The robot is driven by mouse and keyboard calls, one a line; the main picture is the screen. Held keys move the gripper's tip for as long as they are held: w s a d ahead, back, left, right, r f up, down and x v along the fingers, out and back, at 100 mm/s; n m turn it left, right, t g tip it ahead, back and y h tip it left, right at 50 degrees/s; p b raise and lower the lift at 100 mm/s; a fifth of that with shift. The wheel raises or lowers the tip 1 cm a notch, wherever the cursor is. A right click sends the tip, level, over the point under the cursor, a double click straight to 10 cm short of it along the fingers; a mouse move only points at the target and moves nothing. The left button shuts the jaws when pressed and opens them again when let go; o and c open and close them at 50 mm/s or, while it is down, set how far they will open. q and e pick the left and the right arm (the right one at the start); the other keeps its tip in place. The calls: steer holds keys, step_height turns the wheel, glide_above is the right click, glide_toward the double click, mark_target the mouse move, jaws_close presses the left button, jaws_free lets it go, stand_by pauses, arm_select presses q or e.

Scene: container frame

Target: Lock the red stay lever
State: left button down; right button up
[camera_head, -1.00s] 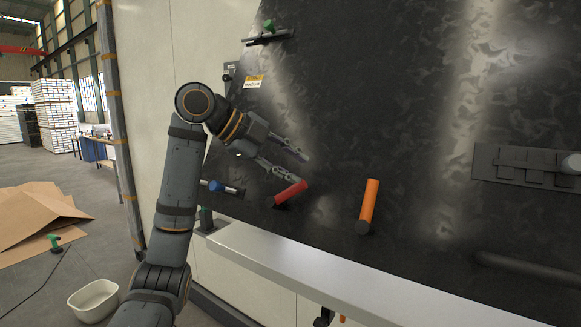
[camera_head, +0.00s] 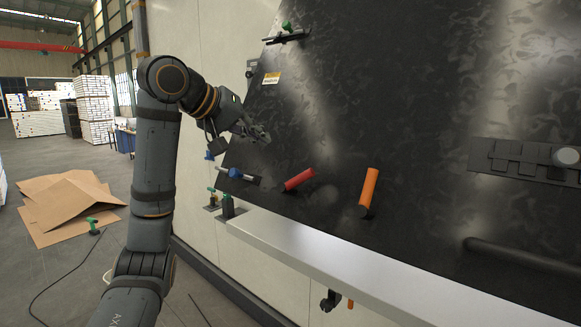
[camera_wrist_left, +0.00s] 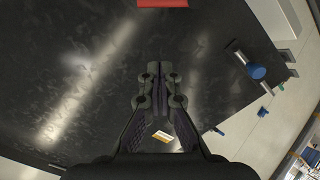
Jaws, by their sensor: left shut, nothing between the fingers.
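The red stay lever (camera_head: 299,179) is a short red cylinder on the dark panel (camera_head: 400,110), slanting up to the right. Its red end also shows at the top edge of the left wrist view (camera_wrist_left: 162,3). My left gripper (camera_head: 262,135) is up and left of the lever, in front of the panel and apart from the lever. In the left wrist view its fingers (camera_wrist_left: 159,90) are together with nothing between them. My right gripper is in neither view.
An orange handle (camera_head: 369,188) stands right of the red lever. A blue-knobbed latch (camera_head: 236,174) sits left of it, and a green-knobbed one (camera_head: 287,30) above. A pale ledge (camera_head: 310,250) runs below the panel. A dark latch block (camera_head: 520,159) is at right.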

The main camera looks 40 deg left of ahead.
arm_select(q)
steer(key=p, duration=0.3)
glide_above(292, 183)
steer(key=w+a, duration=0.1)
steer(key=a, duration=0.1)
steer(key=f, duration=0.5)
steer(key=shift+a, duration=0.2)
steer(key=shift+s+d+f, duration=0.15)
steer(key=shift+d+f, duration=0.25)
steer(key=shift+f, duration=0.15)
steer(key=shift+s+d+f, duration=0.15)
steer(key=shift+d+f, duration=0.2)
steer(key=shift+f, duration=0.15)
steer(key=shift+s+d+f, duration=0.3)
steer(key=shift+d+f, duration=0.05)
steer(key=shift+d, duration=0.1)
steer(key=shift+w, duration=0.1)
steer(key=shift+f, duration=0.1)
steer(key=shift+d+m+b, duration=0.15)
steer(key=shift+m+b, duration=0.2)
steer(key=shift+m, duration=0.05)
